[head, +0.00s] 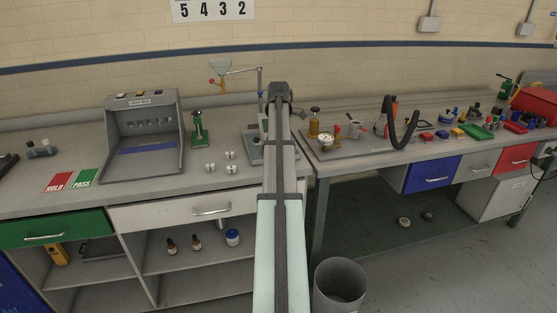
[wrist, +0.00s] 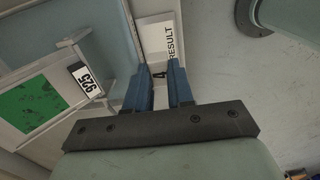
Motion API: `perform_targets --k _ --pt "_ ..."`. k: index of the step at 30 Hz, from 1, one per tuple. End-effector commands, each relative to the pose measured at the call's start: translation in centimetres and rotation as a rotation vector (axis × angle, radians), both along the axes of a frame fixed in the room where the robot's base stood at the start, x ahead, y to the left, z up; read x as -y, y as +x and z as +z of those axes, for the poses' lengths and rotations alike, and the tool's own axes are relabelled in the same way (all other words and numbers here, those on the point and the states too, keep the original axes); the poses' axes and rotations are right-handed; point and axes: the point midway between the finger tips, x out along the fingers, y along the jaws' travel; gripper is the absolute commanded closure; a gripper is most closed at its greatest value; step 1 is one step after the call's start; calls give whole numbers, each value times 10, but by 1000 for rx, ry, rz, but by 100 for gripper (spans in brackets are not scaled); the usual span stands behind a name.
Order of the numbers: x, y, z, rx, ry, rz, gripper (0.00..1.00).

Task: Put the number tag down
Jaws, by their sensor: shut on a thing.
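My gripper (wrist: 165,85) shows in the wrist view as two blue fingers, shut on a number tag (wrist: 159,72) marked 4. Most of the tag is hidden between the fingers. A white plate printed RESULT (wrist: 168,42) lies just beyond the fingertips, in line with the tag. I cannot tell whether the tag touches it. In the head view my arm hides the gripper and the tag; a grey device (head: 255,160) partly shows behind the arm.
In the head view a grey light box (head: 140,165), a green stand (head: 199,135) and several small white pots (head: 231,168) are left of my arm.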

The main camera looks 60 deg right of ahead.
Motion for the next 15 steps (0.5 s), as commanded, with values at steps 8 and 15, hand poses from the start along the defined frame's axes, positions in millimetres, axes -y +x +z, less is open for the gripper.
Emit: perform_targets --k 8,15 --pt "0 0 -26 0 0 -1 100" --pt "-1 0 -54 -1 1 -1 100"
